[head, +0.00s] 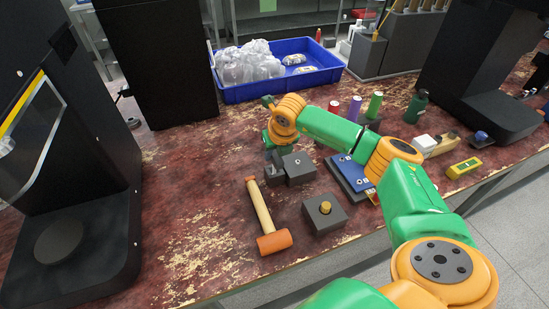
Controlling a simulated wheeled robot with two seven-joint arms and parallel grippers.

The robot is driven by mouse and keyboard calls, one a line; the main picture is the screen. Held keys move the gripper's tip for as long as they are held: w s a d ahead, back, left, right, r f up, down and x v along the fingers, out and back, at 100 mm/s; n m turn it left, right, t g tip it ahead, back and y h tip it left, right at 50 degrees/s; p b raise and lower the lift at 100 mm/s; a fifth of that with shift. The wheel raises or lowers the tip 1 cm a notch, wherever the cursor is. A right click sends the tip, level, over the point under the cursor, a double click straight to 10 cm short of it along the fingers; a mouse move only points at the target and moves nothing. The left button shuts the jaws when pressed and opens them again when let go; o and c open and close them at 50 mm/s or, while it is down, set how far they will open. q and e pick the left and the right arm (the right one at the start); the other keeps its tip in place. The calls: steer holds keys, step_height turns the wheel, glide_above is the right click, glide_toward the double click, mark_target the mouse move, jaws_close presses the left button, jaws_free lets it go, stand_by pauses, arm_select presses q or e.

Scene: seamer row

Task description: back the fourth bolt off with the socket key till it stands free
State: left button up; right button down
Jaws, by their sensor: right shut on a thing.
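My right arm reaches in from the lower right. Its gripper (274,152) points down at a dark grey block (300,168) on the bench. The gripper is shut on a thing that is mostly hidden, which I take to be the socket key. A blue plate (347,171) on a dark base lies to the right of the block, partly behind my forearm. Small bolt-like spots show on it, but I cannot tell the fourth bolt apart. My left gripper is not in view.
An orange-headed mallet (274,242) lies front left of a dark block with a yellow knob (325,207). A blue bin (275,92) with clear bags stands behind. Coloured cylinders (354,108), a dark green bottle (416,107) and a yellow level (463,168) are to the right.

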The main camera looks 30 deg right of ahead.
step_height(320, 180, up, 9)
steer(key=shift+w+r+b, duration=0.1)
steer(key=shift+b, duration=0.3)
step_height(320, 180, up, 8)
steer(key=p, duration=0.6)
